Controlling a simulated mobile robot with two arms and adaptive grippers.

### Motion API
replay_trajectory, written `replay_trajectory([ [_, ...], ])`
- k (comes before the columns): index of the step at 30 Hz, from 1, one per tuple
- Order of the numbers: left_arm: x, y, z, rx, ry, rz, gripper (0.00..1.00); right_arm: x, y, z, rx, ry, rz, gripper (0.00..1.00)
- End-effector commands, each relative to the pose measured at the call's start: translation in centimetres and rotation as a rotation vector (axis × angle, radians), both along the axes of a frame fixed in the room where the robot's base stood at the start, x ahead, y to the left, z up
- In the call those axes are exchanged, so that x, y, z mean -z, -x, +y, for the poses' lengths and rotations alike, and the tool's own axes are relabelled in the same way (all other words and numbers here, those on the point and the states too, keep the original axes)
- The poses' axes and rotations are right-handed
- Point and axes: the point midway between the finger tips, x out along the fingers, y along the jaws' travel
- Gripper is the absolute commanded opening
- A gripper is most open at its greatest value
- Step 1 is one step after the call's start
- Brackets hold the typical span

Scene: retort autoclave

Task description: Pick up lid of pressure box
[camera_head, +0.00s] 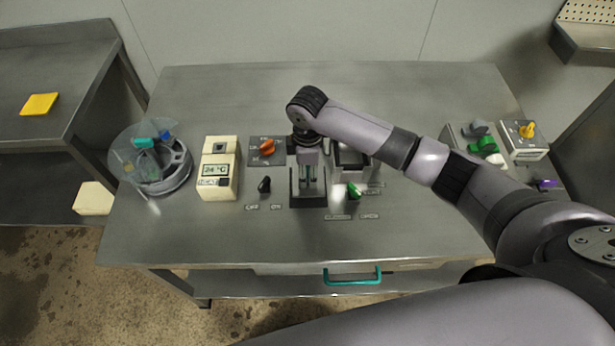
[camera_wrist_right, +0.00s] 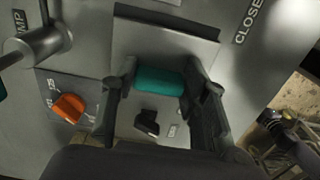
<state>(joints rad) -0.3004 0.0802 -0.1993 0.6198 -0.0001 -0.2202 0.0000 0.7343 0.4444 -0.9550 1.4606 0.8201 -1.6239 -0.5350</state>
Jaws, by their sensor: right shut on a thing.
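My right gripper (camera_head: 308,187) points down over a dark-framed square fixture (camera_head: 309,202) at the middle of the steel table. In the right wrist view, its two fingers (camera_wrist_right: 160,88) are closed on a teal handle (camera_wrist_right: 158,80), one finger at each end. A grey metal plate (camera_wrist_right: 150,48) shows beside the handle and looks like the lid of the pressure box. The gripper and arm hide most of the lid in the head view. I cannot tell whether the lid is clear of the box. My left gripper is not in view.
An orange knob (camera_head: 267,146), a black knob (camera_head: 264,184) and a green knob (camera_head: 353,190) surround the fixture. A cream temperature unit (camera_head: 218,168) and a round clear-lidded vessel (camera_head: 165,172) stand to the left. Switch boxes (camera_head: 523,140) stand right.

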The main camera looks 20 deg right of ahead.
Motion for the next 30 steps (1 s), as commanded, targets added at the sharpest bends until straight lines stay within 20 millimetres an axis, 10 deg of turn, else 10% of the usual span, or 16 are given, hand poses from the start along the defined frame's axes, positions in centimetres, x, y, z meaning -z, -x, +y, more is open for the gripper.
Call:
replay_trajectory([
  [15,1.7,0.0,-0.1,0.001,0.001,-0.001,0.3,-13.6,-0.2,0.1,0.0,-0.002,-0.006,0.0],
  [30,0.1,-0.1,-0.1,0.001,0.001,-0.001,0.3,-17.0,0.0,0.0,0.001,-0.001,0.001,0.0],
])
